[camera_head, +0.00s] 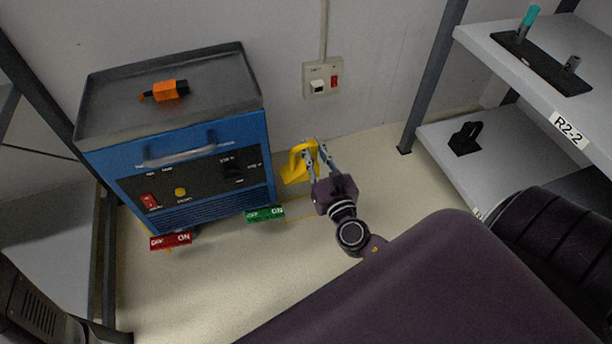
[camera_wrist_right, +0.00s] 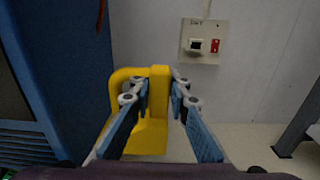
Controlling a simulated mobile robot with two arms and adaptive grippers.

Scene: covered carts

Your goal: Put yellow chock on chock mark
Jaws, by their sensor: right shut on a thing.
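The yellow chock (camera_head: 296,166) is beside the right side of the blue cart, near the back wall. My right gripper (camera_head: 314,155) is shut on its upright handle. In the right wrist view the yellow chock (camera_wrist_right: 159,90) stands upright between the two fingers (camera_wrist_right: 160,98). I cannot tell whether its base touches the floor. Thin yellow lines (camera_head: 291,221) on the floor by the cart's front right corner look like part of the chock mark; the gripper and arm cover some of that area. My left gripper is not in view.
The blue cart (camera_head: 196,170) carries an orange object (camera_head: 170,90) on top. A wall switch box (camera_head: 322,78) is behind. Shelves (camera_head: 480,160) stand at right. Floor in front is clear.

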